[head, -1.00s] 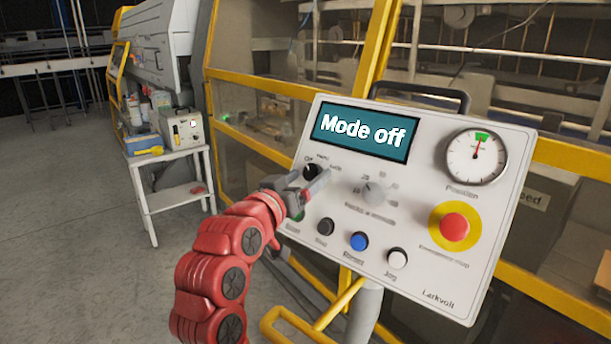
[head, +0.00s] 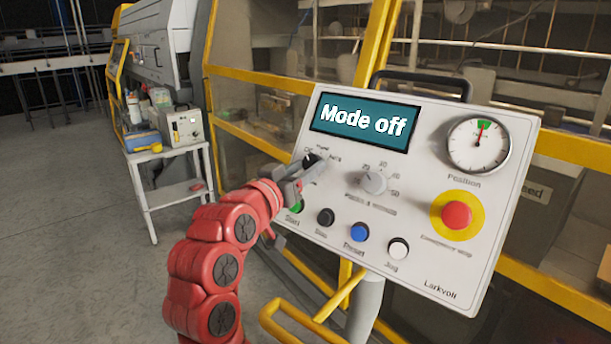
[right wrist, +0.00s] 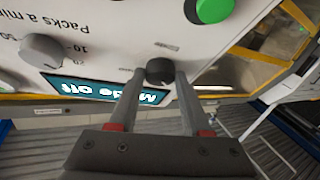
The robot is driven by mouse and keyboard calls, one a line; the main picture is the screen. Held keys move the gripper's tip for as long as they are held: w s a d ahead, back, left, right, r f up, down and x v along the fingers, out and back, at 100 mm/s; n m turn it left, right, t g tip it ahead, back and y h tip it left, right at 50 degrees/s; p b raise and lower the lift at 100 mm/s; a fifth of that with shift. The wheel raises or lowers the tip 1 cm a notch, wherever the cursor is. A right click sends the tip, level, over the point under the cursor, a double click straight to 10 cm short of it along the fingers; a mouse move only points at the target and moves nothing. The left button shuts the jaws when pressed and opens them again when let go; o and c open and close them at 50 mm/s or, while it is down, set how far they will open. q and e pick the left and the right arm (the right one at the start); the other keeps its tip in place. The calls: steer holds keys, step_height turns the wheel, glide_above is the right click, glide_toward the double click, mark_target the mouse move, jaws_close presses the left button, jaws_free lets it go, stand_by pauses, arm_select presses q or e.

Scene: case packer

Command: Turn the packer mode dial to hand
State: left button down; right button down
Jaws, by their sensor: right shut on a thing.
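The packer mode dial (head: 309,159) is a small black knob at the upper left of the white control panel (head: 480,265), under the screen (head: 363,124), which reads "Mode off". Small labels stand around the knob; its pointer is too small to read. My right gripper (head: 312,170) reaches in from the lower left and is shut on the dial. In the right wrist view the dial (right wrist: 160,70) sits between the two fingertips (right wrist: 160,80). My left gripper is not in view.
Close by are a grey speed knob (head: 374,182), a green start button (head: 296,206), black, blue and white buttons, and a red emergency stop (head: 456,215). A yellow guard frame (head: 262,146) stands behind the panel. A small white table (head: 175,195) stands at left.

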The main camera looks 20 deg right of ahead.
steer(key=m+g+h+b, duration=0.1)
steer(key=m+b, duration=0.1)
steer(key=b, duration=0.1)
steer(key=m+b, duration=0.1)
steer(key=b, duration=0.2)
steer(key=shift+w+a+f+m+g+h, duration=0.15)
steer(key=shift+f+m+g+h, duration=0.25)
steer(key=shift+w+r+m, duration=0.1)
steer(key=shift+r+m, duration=0.05)
steer(key=shift+m, duration=0.45)
steer(key=shift+a+r+m+g+h, duration=0.15)
steer(key=shift+m+g+h, duration=0.15)
steer(key=shift+m+g, duration=0.25)
steer(key=shift+w+r+m+g+h, duration=0.15)
steer(key=shift+m+g, duration=0.15)
steer(key=shift+m, duration=0.3)
steer(key=shift+r+m+g+h, duration=0.15)
steer(key=shift+m+g, duration=0.1)
steer(key=shift+m, duration=0.3)
steer(key=shift+m+g+p, duration=0.6)
steer(key=shift+m, duration=0.3)
steer(key=shift+w+f+m+g+p, duration=0.1)
steer(key=shift+m+g+p, duration=0.35)
steer(key=shift+m, duration=0.65)
steer(key=shift+g, duration=0.25)
